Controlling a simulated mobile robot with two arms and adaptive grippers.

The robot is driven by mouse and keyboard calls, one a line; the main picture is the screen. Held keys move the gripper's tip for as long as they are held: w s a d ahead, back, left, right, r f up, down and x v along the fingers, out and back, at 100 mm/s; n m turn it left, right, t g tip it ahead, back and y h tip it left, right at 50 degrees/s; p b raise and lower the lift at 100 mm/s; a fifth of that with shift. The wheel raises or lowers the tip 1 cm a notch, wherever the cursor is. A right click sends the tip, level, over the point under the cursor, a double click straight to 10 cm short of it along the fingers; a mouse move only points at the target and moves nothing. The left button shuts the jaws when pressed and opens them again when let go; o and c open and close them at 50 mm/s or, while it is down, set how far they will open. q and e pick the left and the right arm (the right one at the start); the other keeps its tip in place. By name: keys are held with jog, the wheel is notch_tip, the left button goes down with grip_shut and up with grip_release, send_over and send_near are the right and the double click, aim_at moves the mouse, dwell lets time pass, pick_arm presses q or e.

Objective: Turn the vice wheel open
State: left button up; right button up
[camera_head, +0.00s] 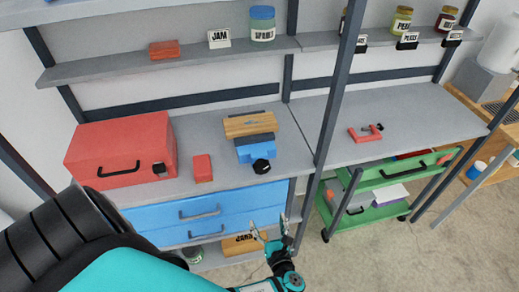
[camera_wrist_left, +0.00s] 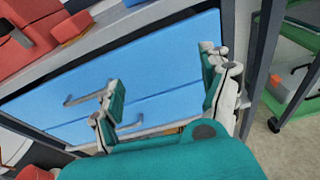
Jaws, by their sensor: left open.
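The vice (camera_head: 255,149) stands on the grey workbench; it has a blue body and a black round wheel (camera_head: 261,166) on its front side. A wooden block (camera_head: 249,124) lies at the top of the vice. My left gripper (camera_head: 268,232) is open and empty, in front of the blue drawers and below the bench top, lower than the wheel and apart from it. In the left wrist view my left gripper (camera_wrist_left: 160,90) has its fingers spread with the drawer fronts behind them. My right gripper is not in view.
A red toolbox (camera_head: 122,150) and a small red box (camera_head: 202,168) sit left of the vice. Blue drawers (camera_head: 205,209) with handles are under the bench. A dark post (camera_head: 331,100) stands right of the vice. A red clamp (camera_head: 367,133) and green cart (camera_head: 385,180) are further right.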

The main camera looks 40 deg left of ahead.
pick_arm(q)
jog(key=s+f+n+g+h+b, duration=0.1)
jog(key=s+f+g, duration=0.1)
jog(key=f, duration=0.6)
jog(key=shift+s+a+n+h, duration=0.25)
jog(key=shift+s+n+h, duration=0.05)
jog(key=shift+s, duration=0.6)
